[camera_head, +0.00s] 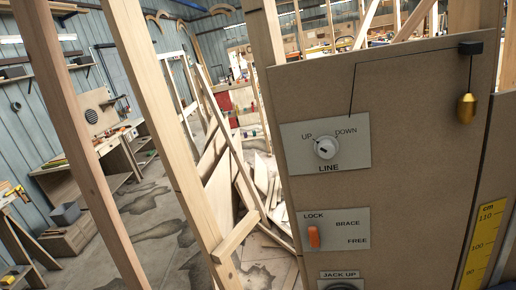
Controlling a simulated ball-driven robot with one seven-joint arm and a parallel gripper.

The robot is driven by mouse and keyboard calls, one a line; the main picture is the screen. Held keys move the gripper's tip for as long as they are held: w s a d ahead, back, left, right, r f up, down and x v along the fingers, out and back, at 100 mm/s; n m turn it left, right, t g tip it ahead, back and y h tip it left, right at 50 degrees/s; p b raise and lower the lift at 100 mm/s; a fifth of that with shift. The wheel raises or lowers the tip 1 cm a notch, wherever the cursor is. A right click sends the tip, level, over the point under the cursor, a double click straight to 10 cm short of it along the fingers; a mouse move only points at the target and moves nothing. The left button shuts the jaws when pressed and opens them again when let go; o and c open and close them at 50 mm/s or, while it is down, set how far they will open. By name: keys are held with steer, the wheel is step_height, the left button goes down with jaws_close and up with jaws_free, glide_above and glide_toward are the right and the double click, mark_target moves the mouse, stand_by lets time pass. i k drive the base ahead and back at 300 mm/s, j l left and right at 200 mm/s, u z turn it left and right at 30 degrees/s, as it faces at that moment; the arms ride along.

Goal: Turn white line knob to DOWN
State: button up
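The white line knob (325,148) is a round white dial on a pale plate (355,157) marked UP at upper left, DOWN at upper right and LINE below. A dark pointer runs from the knob toward UP. The plate is on an upright brown panel (410,110) at the right. A thin dark line rises from near DOWN to a black block (470,48) at the panel's top right. A brass plumb bob (466,108) hangs from that block. My gripper is not in view.
Below are a LOCK/BRACE/FREE plate with an orange lever (313,237) and a JACK UP dial (341,286). A yellow centimetre scale (484,240) runs at lower right. Wooden posts (160,110) stand at left, before a workbench (90,160) and leaning boards (262,190).

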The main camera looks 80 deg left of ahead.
mark_target(326, 147)
steer(key=k+u, duration=0.1)
steer(key=u, duration=1.25)
